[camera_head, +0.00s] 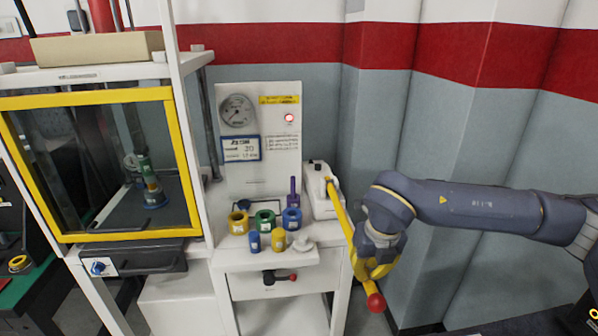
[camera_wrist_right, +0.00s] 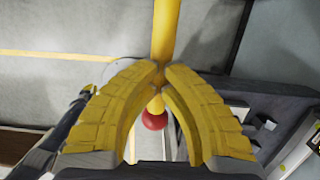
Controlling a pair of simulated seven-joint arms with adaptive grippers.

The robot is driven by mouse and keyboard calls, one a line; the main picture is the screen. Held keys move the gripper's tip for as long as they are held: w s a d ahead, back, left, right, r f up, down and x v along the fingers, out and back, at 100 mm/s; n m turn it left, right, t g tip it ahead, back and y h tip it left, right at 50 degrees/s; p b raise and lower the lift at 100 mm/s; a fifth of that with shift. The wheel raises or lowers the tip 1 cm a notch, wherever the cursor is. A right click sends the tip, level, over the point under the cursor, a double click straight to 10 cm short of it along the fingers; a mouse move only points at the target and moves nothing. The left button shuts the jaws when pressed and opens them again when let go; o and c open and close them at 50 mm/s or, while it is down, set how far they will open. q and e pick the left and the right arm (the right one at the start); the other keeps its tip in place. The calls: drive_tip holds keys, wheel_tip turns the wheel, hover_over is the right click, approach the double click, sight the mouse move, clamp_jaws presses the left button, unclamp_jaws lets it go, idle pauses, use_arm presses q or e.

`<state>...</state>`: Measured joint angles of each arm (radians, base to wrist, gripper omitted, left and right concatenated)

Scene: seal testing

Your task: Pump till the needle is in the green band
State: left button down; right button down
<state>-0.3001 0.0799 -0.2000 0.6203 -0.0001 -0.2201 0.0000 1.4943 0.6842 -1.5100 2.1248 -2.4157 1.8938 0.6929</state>
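The pressure gauge (camera_head: 237,110) is a round dial at the top left of a white panel (camera_head: 260,180). Its needle and any green band are too small to read. The pump (camera_head: 322,190) is a white unit at the panel's right, with a long yellow lever (camera_head: 340,215) that slopes down to a red knob (camera_head: 376,302). My right gripper (camera_head: 368,272) is at the lever's lower part, above the knob. In the right wrist view, its yellow fingertips (camera_wrist_right: 160,70) close on the lever (camera_wrist_right: 166,25), with the red knob (camera_wrist_right: 154,121) showing between the fingers. My left gripper is not in view.
A red lamp (camera_head: 289,118) glows on the panel. Several coloured rings and plugs, including a green ring (camera_head: 264,220), stand on the bench before it. A drawer handle (camera_head: 280,277) sticks out below. A yellow-framed chamber (camera_head: 98,240) stands at left; walls rise behind.

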drive_tip(key=shift+f, duration=0.1)
drive_tip(key=shift+s+f, duration=0.1)
drive_tip(key=shift+f, duration=1.9)
drive_tip(key=shift+r, duration=0.1)
drive_tip(key=w+v, duration=0.2)
drive_tip(key=v, duration=1.1)
drive_tip(key=shift+w+r, duration=0.25)
drive_tip(key=shift+w, duration=0.4)
drive_tip(key=shift+a+f, duration=0.1)
drive_tip(key=shift+f, duration=0.05)
drive_tip(key=shift+s+f, duration=0.15)
drive_tip(key=shift+f, duration=3.2)
drive_tip(key=shift+s+f, duration=0.15)
drive_tip(key=shift+f, duration=3.15)
drive_tip(key=shift+r, duration=0.1)
